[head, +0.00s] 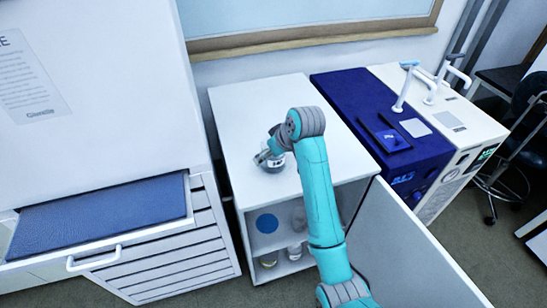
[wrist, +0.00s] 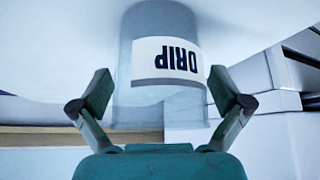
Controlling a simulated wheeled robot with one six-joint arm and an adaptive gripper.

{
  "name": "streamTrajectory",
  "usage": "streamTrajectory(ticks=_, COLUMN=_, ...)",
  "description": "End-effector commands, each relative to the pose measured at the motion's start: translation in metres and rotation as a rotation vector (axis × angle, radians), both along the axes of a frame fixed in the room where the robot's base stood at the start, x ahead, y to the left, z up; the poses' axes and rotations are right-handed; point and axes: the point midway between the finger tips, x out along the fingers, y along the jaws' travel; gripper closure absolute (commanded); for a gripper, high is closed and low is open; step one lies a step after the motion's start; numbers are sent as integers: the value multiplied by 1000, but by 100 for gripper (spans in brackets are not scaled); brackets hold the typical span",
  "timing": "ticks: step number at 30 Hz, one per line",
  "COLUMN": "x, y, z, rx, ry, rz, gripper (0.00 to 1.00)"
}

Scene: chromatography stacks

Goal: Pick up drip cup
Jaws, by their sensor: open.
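The drip cup (wrist: 145,110) is a clear cup with a white label reading DRIP. It appears upside down in the wrist view, with its base against the white surface at the top of the picture. My gripper (wrist: 166,92) is open, with one finger to each side of the cup and a visible gap between each finger and its wall. In the head view my gripper (head: 268,156) is low over the white cabinet top (head: 240,105), and the arm hides most of the cup there.
The cabinet's open shelves hold a blue disc (head: 267,223) and some small containers. An open grey door (head: 405,250) stands at its right. A blue and white instrument (head: 360,115) is on the right. A drawer unit with a blue-topped tray (head: 100,210) is on the left.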

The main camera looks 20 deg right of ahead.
Motion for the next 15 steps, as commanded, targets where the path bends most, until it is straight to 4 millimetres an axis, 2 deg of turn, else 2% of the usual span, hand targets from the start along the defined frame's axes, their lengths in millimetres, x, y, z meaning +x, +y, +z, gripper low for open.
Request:
streamTrajectory(ticks=8, x=2, y=1, z=-3, rx=0, ry=-2, rz=-1, gripper=0)
streamTrajectory(ticks=9, x=2, y=1, z=-3, rx=0, ry=-2, rz=-1, gripper=5)
streamTrajectory(ticks=15, x=2, y=1, z=-3, rx=0, ry=-1, rz=0, gripper=52)
